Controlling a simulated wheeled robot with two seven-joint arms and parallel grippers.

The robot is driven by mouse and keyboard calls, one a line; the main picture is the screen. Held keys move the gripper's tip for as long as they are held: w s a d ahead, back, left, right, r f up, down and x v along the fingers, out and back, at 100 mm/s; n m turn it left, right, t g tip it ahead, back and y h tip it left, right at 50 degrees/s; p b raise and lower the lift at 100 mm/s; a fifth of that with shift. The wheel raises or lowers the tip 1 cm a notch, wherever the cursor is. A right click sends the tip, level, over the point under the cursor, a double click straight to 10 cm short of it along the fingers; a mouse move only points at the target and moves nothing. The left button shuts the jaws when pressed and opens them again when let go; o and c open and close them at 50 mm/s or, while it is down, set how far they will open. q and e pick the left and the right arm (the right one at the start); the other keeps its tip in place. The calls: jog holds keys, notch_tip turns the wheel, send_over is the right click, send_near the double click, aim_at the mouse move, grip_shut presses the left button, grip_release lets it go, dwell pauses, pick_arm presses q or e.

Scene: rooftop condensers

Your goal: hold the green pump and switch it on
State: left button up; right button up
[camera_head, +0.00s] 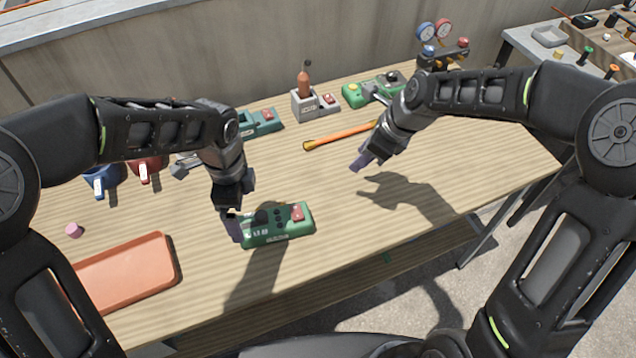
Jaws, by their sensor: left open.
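A dark green device with a red switch (297,212) and dark round parts lies on the wooden table, near its front middle; it looks like the green pump. My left gripper (238,222) is open at the left end of the green pump (290,233), pointing down. One finger shows beside that end; I cannot tell whether it touches. The switch's on or off position is too small to tell. My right gripper (362,160) hangs above the table, right of and behind the pump, apart from it. Its fingers overlap, so its opening is unclear.
An orange tray (125,272) and a pink piece (74,230) lie at left. Behind are a teal device (264,121), a grey stand with a brown bottle (304,85), a bright green device (355,95) and an orange stick (340,136). The table's right front is clear.

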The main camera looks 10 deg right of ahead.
aim_at(246, 226)
jog(key=s+a+r+n+g, duration=0.2)
jog(key=s+a, duration=0.6)
jog(key=a, duration=0.4)
jog(key=shift+s+r+g, duration=0.15)
jog(key=shift+g, duration=0.55)
pick_arm(q)
jog(key=shift+f, duration=0.1)
pick_arm(e)
jog(key=shift+d, duration=0.1)
pick_arm(q)
jog(key=shift+f, duration=3.85)
jog(key=shift+c, duration=0.3)
